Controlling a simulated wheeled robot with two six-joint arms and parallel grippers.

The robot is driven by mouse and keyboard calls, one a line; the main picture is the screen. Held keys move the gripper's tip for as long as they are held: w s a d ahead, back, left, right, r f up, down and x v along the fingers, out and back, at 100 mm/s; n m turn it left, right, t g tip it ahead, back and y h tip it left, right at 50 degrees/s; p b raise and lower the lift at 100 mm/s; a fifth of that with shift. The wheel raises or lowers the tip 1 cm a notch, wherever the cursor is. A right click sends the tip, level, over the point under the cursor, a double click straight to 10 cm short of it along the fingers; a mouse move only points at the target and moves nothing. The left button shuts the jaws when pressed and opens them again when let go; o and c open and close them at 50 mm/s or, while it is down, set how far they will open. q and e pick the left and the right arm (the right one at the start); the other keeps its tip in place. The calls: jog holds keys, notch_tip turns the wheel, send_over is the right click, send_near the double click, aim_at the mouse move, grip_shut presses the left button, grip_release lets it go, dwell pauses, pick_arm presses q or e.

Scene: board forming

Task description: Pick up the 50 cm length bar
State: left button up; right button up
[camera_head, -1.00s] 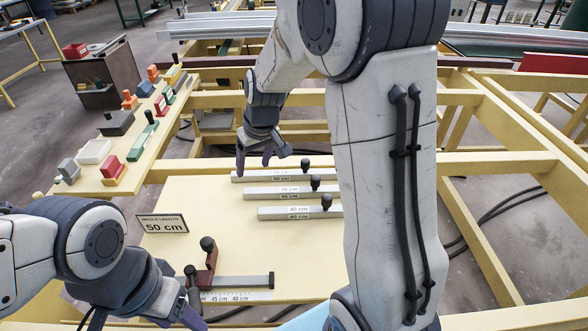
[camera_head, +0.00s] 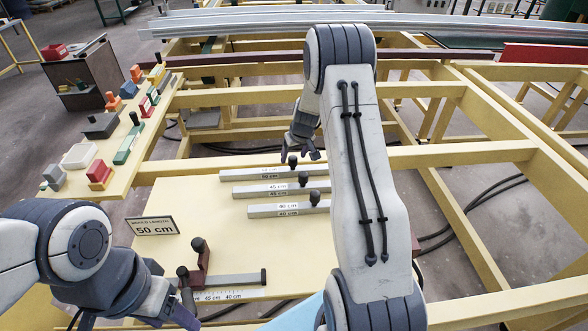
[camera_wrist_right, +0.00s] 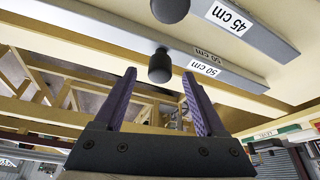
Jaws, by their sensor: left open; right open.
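The 50 cm bar (camera_head: 245,175) is the farthest of three light grey bars lying on the pale yellow board. It carries a black knob (camera_head: 292,161) near its right end. In the right wrist view, the bar (camera_wrist_right: 235,78) shows its "50 cm" label, and its knob (camera_wrist_right: 160,68) appears between the fingertips. My right gripper (camera_head: 300,155) is open and empty at that knob; I cannot tell whether it touches. It also shows in the wrist view (camera_wrist_right: 160,80). My left gripper (camera_head: 180,308) is open, low at the left, beside the dark red stop.
The 45 cm bar (camera_head: 260,190) and 40 cm bar (camera_head: 272,210) lie nearer, each with a black knob. A "50 cm" sign (camera_head: 153,226) stands left. The dark red stop (camera_head: 199,263) sits by a scale. Yellow frame beams (camera_head: 430,155) lie behind.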

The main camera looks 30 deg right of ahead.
jog(key=shift+x, duration=1.4)
grip_shut()
jog(key=shift+d+r, duration=0.1)
